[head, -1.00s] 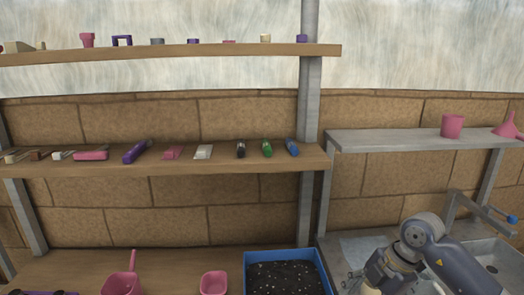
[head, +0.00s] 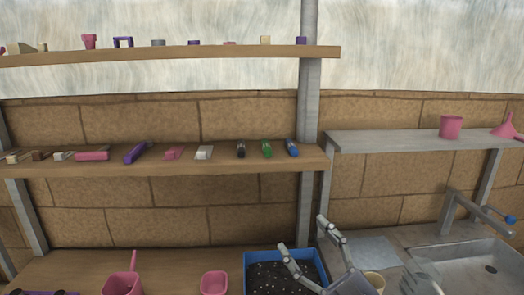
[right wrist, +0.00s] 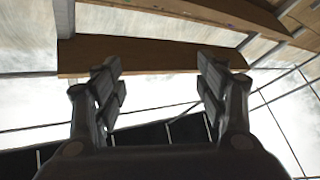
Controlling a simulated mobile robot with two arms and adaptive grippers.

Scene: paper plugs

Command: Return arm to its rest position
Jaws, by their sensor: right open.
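My right gripper (head: 305,238) is at the lower right of the head view, its two fingers spread wide and pointing up. It is in front of the blue tray of dark soil (head: 248,272) and the metal counter beside it. In the right wrist view the same gripper (right wrist: 160,85) is open, with nothing between its fingers; beyond it are wooden boards (right wrist: 150,55) and bright sky. My left gripper is not in view.
A wooden shelf (head: 150,165) holds several small tools and rolls. A sink (head: 480,262) with a tap (head: 470,205) is at the right. A pink scoop (head: 122,284) and a pink pot (head: 214,283) stand left of the tray.

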